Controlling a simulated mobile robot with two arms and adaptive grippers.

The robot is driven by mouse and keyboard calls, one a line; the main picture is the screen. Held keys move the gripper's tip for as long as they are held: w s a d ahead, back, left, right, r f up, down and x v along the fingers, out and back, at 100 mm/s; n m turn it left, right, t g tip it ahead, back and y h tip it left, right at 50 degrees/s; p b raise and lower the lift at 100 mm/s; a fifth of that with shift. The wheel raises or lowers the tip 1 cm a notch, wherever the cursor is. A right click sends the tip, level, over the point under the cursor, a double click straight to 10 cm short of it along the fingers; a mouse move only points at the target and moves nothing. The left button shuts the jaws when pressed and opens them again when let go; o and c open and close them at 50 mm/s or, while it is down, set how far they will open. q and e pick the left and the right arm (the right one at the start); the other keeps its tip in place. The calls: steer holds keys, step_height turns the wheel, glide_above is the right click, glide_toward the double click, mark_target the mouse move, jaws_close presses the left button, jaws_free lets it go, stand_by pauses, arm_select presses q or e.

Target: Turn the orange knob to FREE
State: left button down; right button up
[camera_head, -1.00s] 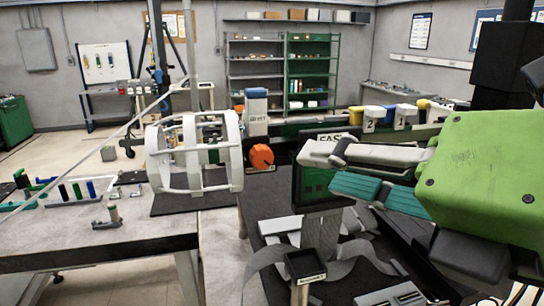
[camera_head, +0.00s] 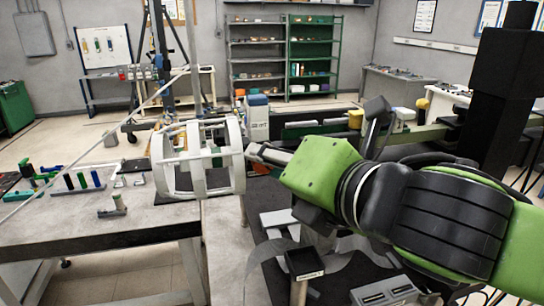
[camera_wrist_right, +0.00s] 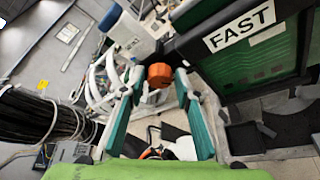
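The orange knob (camera_wrist_right: 160,75) shows in the right wrist view, between and just beyond my fingertips. I cannot tell whether they touch it. In the head view my right gripper and arm hide most or all of it. My right gripper (camera_wrist_right: 159,90) is open, with a teal finger on each side of the knob; in the head view the gripper (camera_head: 262,153) points left beside the white round cage (camera_head: 196,160). A FAST label (camera_wrist_right: 240,26) is on the dark green panel right of the knob. No FREE label is readable. My left gripper is not in view.
A grey table (camera_head: 120,222) at the left holds small coloured parts (camera_head: 80,183). A white device (camera_head: 256,118) stands behind the cage. Shelves (camera_head: 258,60) stand at the back wall.

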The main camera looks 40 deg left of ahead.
steer(key=c, duration=0.8)
steer(key=shift+c, duration=0.2)
steer(key=m+b, duration=0.1)
steer(key=f+m+y+b, duration=0.1)
steer(key=m+b, duration=0.1)
steer(key=shift+w+d+y+b, duration=0.1)
steer(key=shift+y+b, duration=0.2)
steer(key=m+y+b, duration=0.1)
steer(key=m+b, duration=0.2)
steer(key=m+y+b, duration=0.1)
steer(key=m+b, duration=0.2)
steer(key=f+m+y+b, duration=0.1)
steer(key=m+b, duration=0.2)
steer(key=b, duration=0.1)
steer(key=shift+t, duration=0.4)
steer(key=m+t+y+b, duration=0.1)
steer(key=m+b, duration=0.1)
steer(key=m, duration=0.1)
steer(key=shift+m+b, duration=0.3)
steer(key=shift+b, duration=0.05)
steer(key=shift+r+m+t+b, duration=0.15)
steer(key=shift+m+t+b, duration=0.3)
steer(key=shift+m, duration=0.35)
